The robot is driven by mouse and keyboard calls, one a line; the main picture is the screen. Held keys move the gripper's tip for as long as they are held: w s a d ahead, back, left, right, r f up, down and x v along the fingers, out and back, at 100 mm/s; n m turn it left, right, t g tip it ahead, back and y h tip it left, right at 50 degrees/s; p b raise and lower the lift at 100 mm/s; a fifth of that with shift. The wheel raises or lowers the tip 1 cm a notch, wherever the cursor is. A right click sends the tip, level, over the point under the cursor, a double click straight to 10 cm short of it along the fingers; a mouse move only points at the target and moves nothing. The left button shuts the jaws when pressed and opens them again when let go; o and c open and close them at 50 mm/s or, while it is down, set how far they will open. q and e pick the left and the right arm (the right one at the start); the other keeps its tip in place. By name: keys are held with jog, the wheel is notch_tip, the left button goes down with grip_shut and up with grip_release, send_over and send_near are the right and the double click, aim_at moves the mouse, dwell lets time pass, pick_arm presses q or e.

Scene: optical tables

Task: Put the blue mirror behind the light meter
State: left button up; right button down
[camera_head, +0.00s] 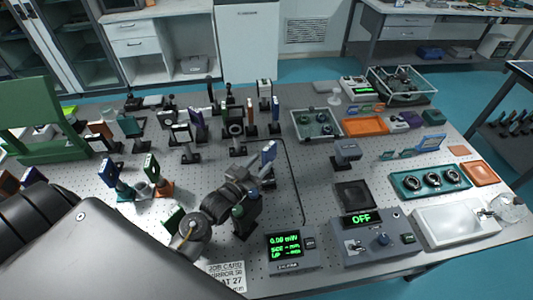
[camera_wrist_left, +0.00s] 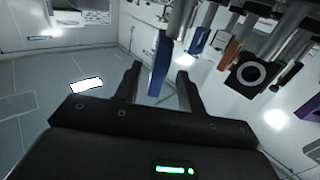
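In the left wrist view, a thin blue plate (camera_wrist_left: 158,65), seen nearly edge-on, lies between the two fingers of the left gripper (camera_wrist_left: 159,72). Gaps show on both sides of it, so the fingers look open around it. Its foot is hidden. The light meter (camera_head: 285,248), with green digits reading 0.00 mW, sits at the table's front edge, right of my left arm. My right gripper is not in view.
Posts with optics, one a round iris (camera_head: 236,129), stand behind the gripper. Small mounts (camera_head: 246,213) stand between the arm and the meter. A grey box reading OFF (camera_head: 372,237) and a dark pad (camera_head: 354,195) lie right of the meter. Bare table (camera_head: 315,185) lies behind it.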

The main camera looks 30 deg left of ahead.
pick_arm(q)
jog(key=s+a+p, duration=0.1)
jog(key=s, duration=0.6)
jog(key=shift+w, duration=0.1)
